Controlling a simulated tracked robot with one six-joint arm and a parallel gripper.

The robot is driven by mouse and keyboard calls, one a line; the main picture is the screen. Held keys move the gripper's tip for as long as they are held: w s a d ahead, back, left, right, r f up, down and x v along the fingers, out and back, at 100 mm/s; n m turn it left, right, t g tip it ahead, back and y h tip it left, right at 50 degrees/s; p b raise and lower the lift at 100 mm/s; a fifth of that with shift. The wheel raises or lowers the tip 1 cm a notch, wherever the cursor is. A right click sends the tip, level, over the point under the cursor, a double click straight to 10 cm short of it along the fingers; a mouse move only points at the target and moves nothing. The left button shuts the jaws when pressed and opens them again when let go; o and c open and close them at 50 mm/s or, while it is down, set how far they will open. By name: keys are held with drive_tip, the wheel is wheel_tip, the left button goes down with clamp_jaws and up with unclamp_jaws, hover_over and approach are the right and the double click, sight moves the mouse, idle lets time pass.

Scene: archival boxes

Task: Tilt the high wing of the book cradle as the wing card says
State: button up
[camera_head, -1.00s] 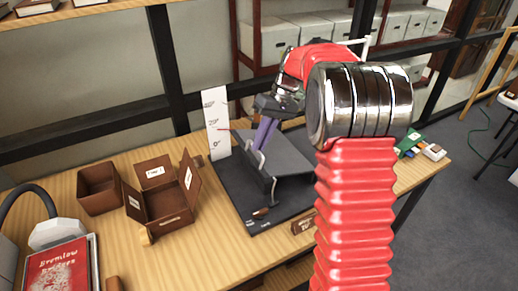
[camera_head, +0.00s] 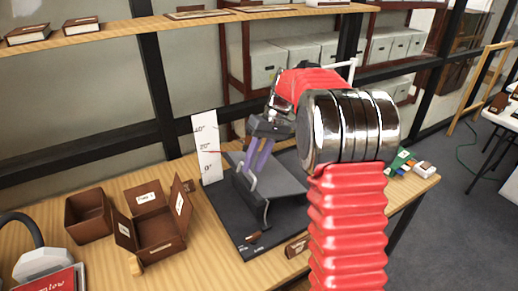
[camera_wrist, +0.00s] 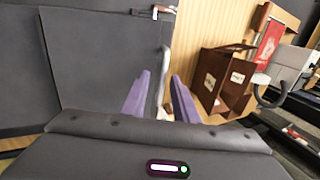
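The dark grey book cradle (camera_head: 285,180) stands on a black base (camera_head: 225,215) on the wooden table. One wing slopes up to the left toward my gripper (camera_head: 254,160), beside a pale metal loop at its edge. A white scale card (camera_head: 207,150) marked 0°, 20° and 40° stands behind, with a thin reddish pointer near it. In the wrist view, the purple fingers of my gripper (camera_wrist: 160,100) are apart, with the wing's edge and metal loop between them. The grey wing panel (camera_wrist: 105,55) fills the left. I cannot tell whether the fingers touch it. I cannot read any wing card.
Brown boxes (camera_head: 88,215) and an open box with flaps (camera_head: 160,232) stand left of the cradle. A small brown block (camera_head: 297,246) sits at the table's front edge. Shelves with grey boxes (camera_head: 268,62) stand behind.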

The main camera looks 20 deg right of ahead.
drive_tip(key=s+v, duration=0.1)
drive_tip(key=v, duration=1.2)
drive_tip(key=shift+w+r, duration=0.15)
drive_tip(key=shift+w, duration=0.3)
drive_tip(key=shift+w+d, duration=0.1)
drive_tip(key=s+f+m+t+h, duration=0.1)
drive_tip(key=s+f+m+h, duration=0.2)
drive_tip(key=f, duration=0.4)
drive_tip(key=s+a+t, duration=0.1)
drive_tip(key=s+a, duration=0.3)
drive_tip(key=s, duration=0.5)
drive_tip(key=s+a+t+h, duration=0.1)
drive_tip(key=s+a+t, duration=0.1)
drive_tip(key=s+a, duration=0.3)
drive_tip(key=s+a+n+t+h, duration=0.1)
drive_tip(key=s+a, duration=0.3)
drive_tip(key=s, duration=0.9)
drive_tip(key=shift+a+r+t, duration=0.3)
drive_tip(key=shift+r+t, duration=0.15)
drive_tip(key=shift+t, duration=0.25)
